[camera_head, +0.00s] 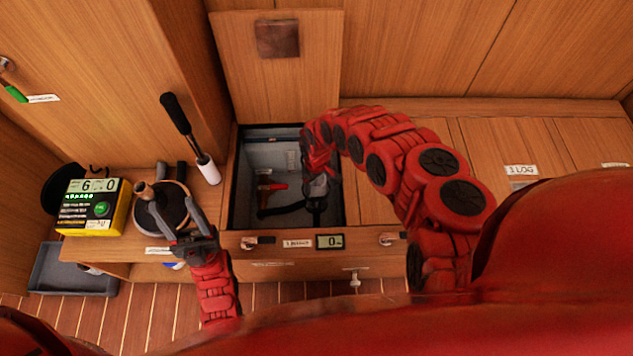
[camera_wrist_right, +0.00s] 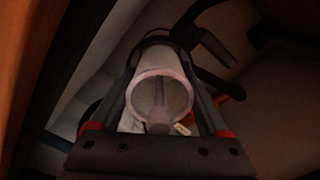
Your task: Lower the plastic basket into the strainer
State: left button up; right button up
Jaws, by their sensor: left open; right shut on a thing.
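My right arm reaches down into an open compartment (camera_head: 240,205) in the bench. My right gripper (camera_head: 316,207) is low inside it. In the right wrist view, a pale, round, hollow piece (camera_wrist_right: 162,90), apparently the plastic basket, sits between the fingers of my right gripper (camera_wrist_right: 160,45), which is shut on it. The strainer cannot be made out clearly; the arm and gripper hide part of the compartment. I cannot tell whether the basket is inside anything. My left gripper (camera_head: 193,243) is open and empty, at the front edge of the left counter.
A red-handled fitting (camera_head: 270,187) is in the compartment. A raised hatch lid (camera_head: 277,75) stands behind. A grey tray (camera_head: 68,272) lies below left.

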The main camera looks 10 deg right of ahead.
jog(key=shift+f+b, duration=0.35)
jog(key=shift+f, duration=0.1)
jog(key=shift+r, duration=0.2)
dwell(0.4)
jog(key=shift+r+p, duration=0.3)
jog(key=shift+p, duration=0.25)
dwell(0.7)
jog(key=shift+f, duration=0.5)
dwell(0.4)
jog(key=shift+r, duration=0.3)
jog(key=shift+r+p, duration=0.2)
jog(key=shift+p, duration=0.25)
dwell(1.0)
